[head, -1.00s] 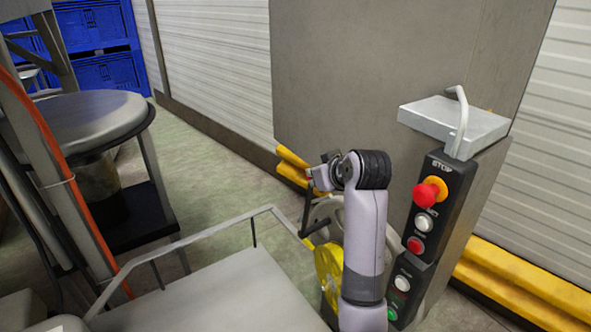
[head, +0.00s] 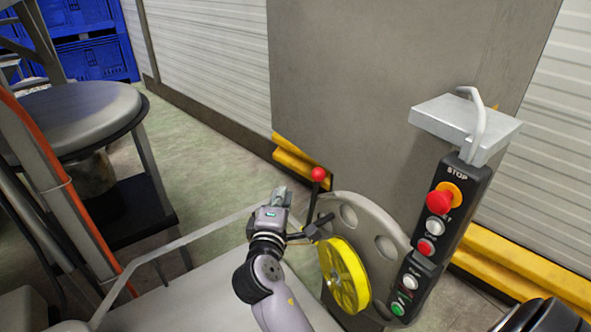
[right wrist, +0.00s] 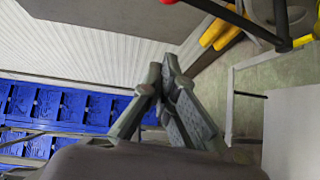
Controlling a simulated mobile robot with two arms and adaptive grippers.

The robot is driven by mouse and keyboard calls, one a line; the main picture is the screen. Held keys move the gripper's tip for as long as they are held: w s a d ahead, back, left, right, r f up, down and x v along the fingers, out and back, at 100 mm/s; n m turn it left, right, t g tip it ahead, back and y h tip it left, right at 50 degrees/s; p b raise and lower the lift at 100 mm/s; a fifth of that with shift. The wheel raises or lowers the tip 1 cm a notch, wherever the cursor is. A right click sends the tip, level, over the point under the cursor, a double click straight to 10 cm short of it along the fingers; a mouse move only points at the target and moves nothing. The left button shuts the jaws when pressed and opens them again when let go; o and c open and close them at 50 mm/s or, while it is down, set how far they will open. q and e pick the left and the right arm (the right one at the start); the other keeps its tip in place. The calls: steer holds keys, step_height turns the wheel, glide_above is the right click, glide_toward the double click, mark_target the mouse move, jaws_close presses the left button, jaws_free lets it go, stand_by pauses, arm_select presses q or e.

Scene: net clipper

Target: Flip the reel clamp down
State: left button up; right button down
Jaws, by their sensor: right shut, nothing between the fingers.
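The reel clamp's black lever (head: 313,202) stands up with a red ball knob (head: 318,174) at its top. Its pivot end is beside the upper left of the yellow reel (head: 345,275), which is mounted on a grey round plate (head: 372,222). My right gripper (head: 281,195) is left of the lever, close to it in the picture; I cannot tell whether they touch. In the right wrist view its fingertips (right wrist: 163,75) meet, with nothing between them. My left gripper is not in view.
A control box (head: 443,215) with a red stop button stands right of the reel, under a grey shelf (head: 465,124). A grey railing (head: 190,238) runs at left of my arm. A round-topped stand (head: 75,115) is at far left. Yellow barriers (head: 300,165) line the wall.

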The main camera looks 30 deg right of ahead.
steer(key=shift+a+r+n+t, duration=0.2)
steer(key=shift+a+n+t, duration=0.1)
steer(key=shift+a+n, duration=0.1)
steer(key=shift+s, duration=0.1)
steer(key=shift+d, duration=0.15)
steer(key=r+b+x, duration=0.1)
steer(key=x, duration=0.9)
steer(key=s, duration=0.1)
steer(key=s+d+p, duration=0.1)
steer(key=s+d, duration=0.1)
steer(key=shift+s+f, duration=0.25)
steer(key=shift+f, duration=0.15)
steer(key=shift+w, duration=0.1)
steer(key=shift+f, duration=0.1)
